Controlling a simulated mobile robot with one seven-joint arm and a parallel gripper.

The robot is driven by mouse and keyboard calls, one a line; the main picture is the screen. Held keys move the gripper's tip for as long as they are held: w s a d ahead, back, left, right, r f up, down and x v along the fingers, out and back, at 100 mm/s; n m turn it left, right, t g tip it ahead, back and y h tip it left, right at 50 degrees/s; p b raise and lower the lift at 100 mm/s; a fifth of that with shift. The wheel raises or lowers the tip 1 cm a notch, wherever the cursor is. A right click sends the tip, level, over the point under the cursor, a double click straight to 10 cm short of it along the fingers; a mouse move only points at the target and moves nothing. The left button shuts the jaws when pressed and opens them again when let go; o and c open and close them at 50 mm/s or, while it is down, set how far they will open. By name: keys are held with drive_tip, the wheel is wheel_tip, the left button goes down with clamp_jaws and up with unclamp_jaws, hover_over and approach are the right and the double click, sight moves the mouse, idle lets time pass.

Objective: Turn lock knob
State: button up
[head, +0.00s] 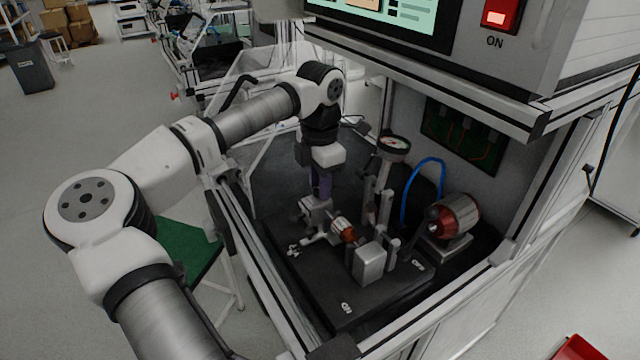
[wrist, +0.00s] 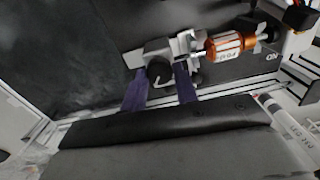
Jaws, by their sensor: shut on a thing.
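The lock knob (wrist: 160,72) is a dark round knob with a light pointer mark, on a grey metal block of the test fixture. My gripper (wrist: 162,82) has its two purple fingers on either side of the knob and is shut on it. In the head view my gripper (head: 319,190) reaches down to the left part of the fixture (head: 341,301), and the knob is hidden there. An orange-and-white rotor (wrist: 230,44) lies to the right of the knob in the wrist view; it also shows in the head view (head: 344,230).
A dial gauge (head: 393,143) on a post stands behind the fixture. A red-and-silver motor (head: 455,216) with a blue hose (head: 408,190) is at the right. Upright metal posts and a grey block (head: 369,264) stand close to the right of my gripper.

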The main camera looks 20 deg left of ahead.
drive_tip(key=shift+r+m, duration=0.1)
drive_tip(key=shift+m, duration=0.4)
drive_tip(key=o, duration=1)
drive_tip(key=shift+c, duration=0.2)
wheel_tip(320, 180, up, 14)
drive_tip(key=b, duration=0.1)
drive_tip(key=shift+b, duration=0.4)
drive_tip(key=shift+f, duration=0.2)
